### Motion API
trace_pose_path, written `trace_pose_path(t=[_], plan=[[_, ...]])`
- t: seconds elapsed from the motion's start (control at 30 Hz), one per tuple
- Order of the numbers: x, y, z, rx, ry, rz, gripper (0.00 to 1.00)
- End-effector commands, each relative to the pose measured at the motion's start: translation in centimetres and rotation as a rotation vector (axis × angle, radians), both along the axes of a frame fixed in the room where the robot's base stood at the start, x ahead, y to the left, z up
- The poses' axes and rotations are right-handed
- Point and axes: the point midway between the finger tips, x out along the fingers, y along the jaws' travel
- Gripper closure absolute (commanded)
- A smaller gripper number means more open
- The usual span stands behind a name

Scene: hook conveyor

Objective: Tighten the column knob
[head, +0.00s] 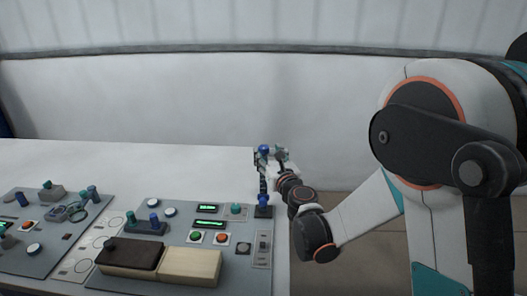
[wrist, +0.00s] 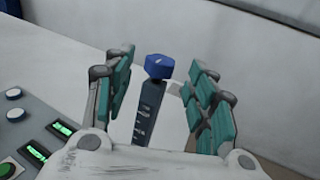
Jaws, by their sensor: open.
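The column knob (wrist: 159,66) is a blue cap on top of a dark, marked column (wrist: 147,112). In the wrist view it stands between my gripper's (wrist: 160,72) two teal-padded fingers, with a gap on each side. My gripper is open and does not visibly touch the knob. In the head view the blue knob (head: 263,149) shows at the top of the column, at the panel's far right corner. My gripper (head: 272,154) is around that height there, and its fingers partly cover the column top. A blue part (head: 263,201) sits at the column's foot on a black base.
The grey control panel (head: 150,213) carries lit green displays (head: 208,208), green and red buttons, and a switch (head: 262,248). A dark and a cream block (head: 190,267) lie at its front. Another panel (head: 35,245) is at left. The white table behind is clear.

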Motion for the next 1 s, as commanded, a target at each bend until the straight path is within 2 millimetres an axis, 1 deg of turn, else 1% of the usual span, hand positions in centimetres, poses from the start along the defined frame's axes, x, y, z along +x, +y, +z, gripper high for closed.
trace_pose_path(t=[0.03, 0.1, 0.2, 0.3, 0.43, 0.7, 0.73, 0.77, 0.8, 0.87, 0.9, 0.93, 1.0], plan=[[0.9, 0.4, -0.2, 0.0, 0.0, 0.001, 0.49], [2.0, 0.8, -0.1, 0.0, 0.0, 0.001, 0.49], [3.3, 1.3, -0.1, -0.001, 0.0, 0.0, 0.49], [4.2, 1.6, -0.1, -0.001, 0.0, 0.0, 0.49], [4.8, 1.8, 0.0, -0.001, 0.0, 0.0, 0.49], [4.9, 1.9, 0.0, -0.001, 0.0, 0.0, 0.49], [4.9, 1.9, 0.0, -0.001, 0.0, 0.0, 0.51], [4.9, 1.9, 0.0, -0.001, 0.0, 0.0, 0.58], [4.9, 1.9, 0.0, -0.001, 0.0, 0.0, 0.67], [4.9, 1.8, 0.0, -0.001, 0.0, 0.0, 0.8], [4.9, 1.8, 0.0, -0.001, 0.0, 0.0, 0.89], [4.9, 1.8, 0.0, -0.001, 0.0, 0.0, 0.94], [4.9, 1.8, 0.0, -0.001, 0.0, 0.0, 0.94]])
